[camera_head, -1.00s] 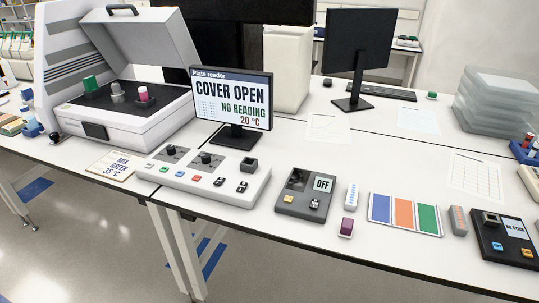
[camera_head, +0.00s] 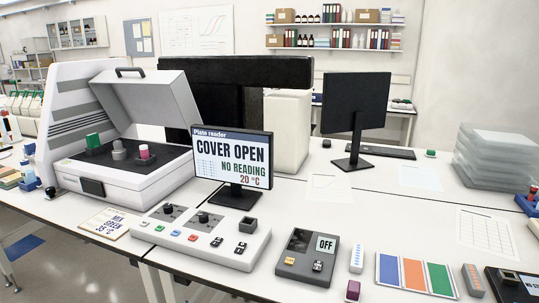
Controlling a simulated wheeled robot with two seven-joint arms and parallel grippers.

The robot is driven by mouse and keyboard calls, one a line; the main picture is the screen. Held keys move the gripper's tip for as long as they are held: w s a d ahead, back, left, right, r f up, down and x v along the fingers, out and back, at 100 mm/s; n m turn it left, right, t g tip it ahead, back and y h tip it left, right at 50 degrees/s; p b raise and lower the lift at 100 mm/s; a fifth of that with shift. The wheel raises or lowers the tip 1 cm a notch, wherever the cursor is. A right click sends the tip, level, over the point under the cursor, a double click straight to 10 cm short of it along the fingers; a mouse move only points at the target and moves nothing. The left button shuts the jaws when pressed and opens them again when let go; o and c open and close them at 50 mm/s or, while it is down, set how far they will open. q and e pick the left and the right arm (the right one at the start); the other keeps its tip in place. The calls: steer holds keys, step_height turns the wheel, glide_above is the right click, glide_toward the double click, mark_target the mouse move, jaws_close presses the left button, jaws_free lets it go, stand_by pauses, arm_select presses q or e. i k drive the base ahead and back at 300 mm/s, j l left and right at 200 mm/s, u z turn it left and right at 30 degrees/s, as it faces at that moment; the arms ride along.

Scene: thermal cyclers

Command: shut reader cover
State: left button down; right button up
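The plate reader (camera_head: 120,190) stands at the left of the bench. Its grey cover (camera_head: 150,100) is raised and tilted back, with a dark handle (camera_head: 130,72) at its top edge. Inside the open bay sit a green piece (camera_head: 93,141), a grey piece (camera_head: 119,150) and a pink piece (camera_head: 144,151). The reader's screen (camera_head: 232,158) reads "COVER OPEN", "NO READING", "20 °C". Neither of my grippers shows in the head view.
A white control panel (camera_head: 190,248) with knobs and coloured buttons lies in front of the screen. A grey box (camera_head: 306,250) reads "OFF". A card (camera_head: 102,224) reads "MIX GREEN 35 °C". A black monitor (camera_head: 357,100) stands behind. Clear stacked boxes (camera_head: 498,158) stand at right.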

mark_target(129, 95)
steer(key=j+z, duration=0.1)
steer(key=j, duration=1)
steer(key=j+z, duration=0.15)
steer(key=j, duration=0.4)
steer(key=k+j, duration=0.15)
steer(key=j, duration=0.4)
steer(key=j+z, duration=0.15)
steer(key=j, duration=0.4)
steer(key=k+j, duration=0.15)
steer(key=j, duration=0.4)
steer(key=j+z, duration=0.15)
steer(key=j, duration=0.4)
steer(key=k+j, duration=0.2)
steer(key=j, duration=0.35)
steer(key=z, duration=0.05)
